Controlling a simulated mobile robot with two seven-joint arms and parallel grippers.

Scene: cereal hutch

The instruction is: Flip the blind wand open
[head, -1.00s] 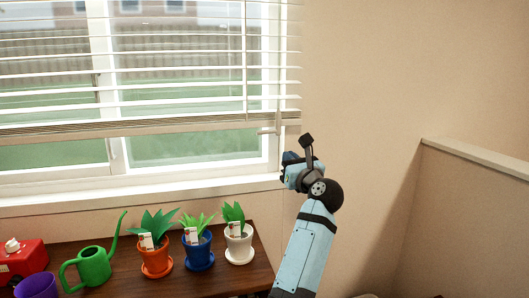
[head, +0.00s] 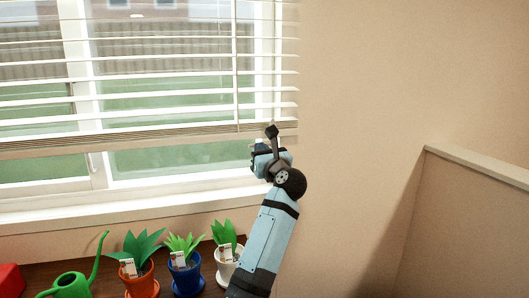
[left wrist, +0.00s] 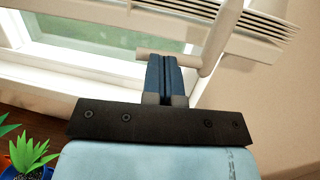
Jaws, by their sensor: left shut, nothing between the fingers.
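The window blind (head: 150,125) hangs at the upper left of the head view, its slats apart. The blind wand (left wrist: 222,45) is a pale rod with a short crosswise handle (left wrist: 150,53) in the left wrist view. In the head view the wand's lower part is largely hidden by my arm. My left gripper (left wrist: 164,58) is shut and empty, its dark blue fingertips right at the crosswise handle, left of the rod. I cannot tell whether they touch. It also shows in the head view (head: 257,150), near the blind's lower right corner. My right gripper is not in view.
Below the sill (head: 130,210) stand plants in orange (head: 142,286), blue (head: 187,280) and white (head: 226,270) pots and a green watering can (head: 72,286). Bare wall lies right of the window, with a low partition (head: 470,225) further right.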

